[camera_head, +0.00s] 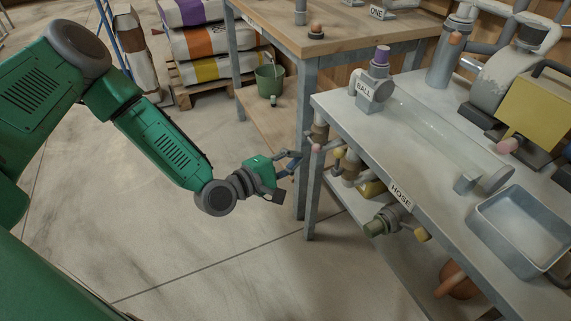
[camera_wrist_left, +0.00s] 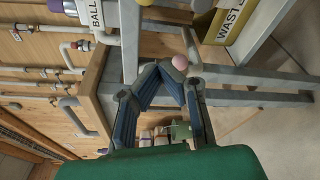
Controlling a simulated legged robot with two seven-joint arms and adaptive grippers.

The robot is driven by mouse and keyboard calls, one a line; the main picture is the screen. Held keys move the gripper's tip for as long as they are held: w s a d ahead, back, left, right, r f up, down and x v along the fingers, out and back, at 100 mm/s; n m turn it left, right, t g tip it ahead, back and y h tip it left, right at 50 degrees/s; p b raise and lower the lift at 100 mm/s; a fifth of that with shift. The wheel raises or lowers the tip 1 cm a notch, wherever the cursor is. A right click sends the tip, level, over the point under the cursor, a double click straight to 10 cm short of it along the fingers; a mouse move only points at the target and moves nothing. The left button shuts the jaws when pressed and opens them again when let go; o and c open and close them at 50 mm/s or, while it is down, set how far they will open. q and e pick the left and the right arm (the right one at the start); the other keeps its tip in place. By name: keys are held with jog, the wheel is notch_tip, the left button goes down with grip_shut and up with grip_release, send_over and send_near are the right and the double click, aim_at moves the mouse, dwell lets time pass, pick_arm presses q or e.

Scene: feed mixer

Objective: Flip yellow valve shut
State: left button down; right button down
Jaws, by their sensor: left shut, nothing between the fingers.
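Small yellow parts show below the front edge of the right bench: a yellow knob (camera_head: 339,153) near the bench's left corner, and a yellow handle end (camera_head: 421,235) beside the hose fitting (camera_head: 388,222). I cannot tell which is the yellow valve. My left gripper (camera_head: 294,159) is shut and empty, just left of a pink ball knob (camera_head: 316,148) and apart from the yellow knob. In the left wrist view, the pink knob (camera_wrist_left: 180,62) is just beyond the fingertips (camera_wrist_left: 172,77). My right gripper is in no view.
The right bench (camera_head: 330,103) carries a clear tube, a metal tray (camera_head: 520,232) and a yellow box (camera_head: 535,107). Its legs stand close to the gripper. A wooden-topped bench (camera_head: 330,42) is behind. A green bucket (camera_head: 270,82) and stacked sacks stand farther back. The floor at left is clear.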

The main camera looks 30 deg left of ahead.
aim_at(337, 163)
pick_arm(q)
jog(key=w+d+b, duration=0.1)
jog(key=w+d, duration=0.2)
jog(key=d, duration=0.2)
jog(key=shift+w+d+r, duration=0.3)
jog(key=shift+w+r, duration=0.1)
jog(key=shift+d, duration=0.1)
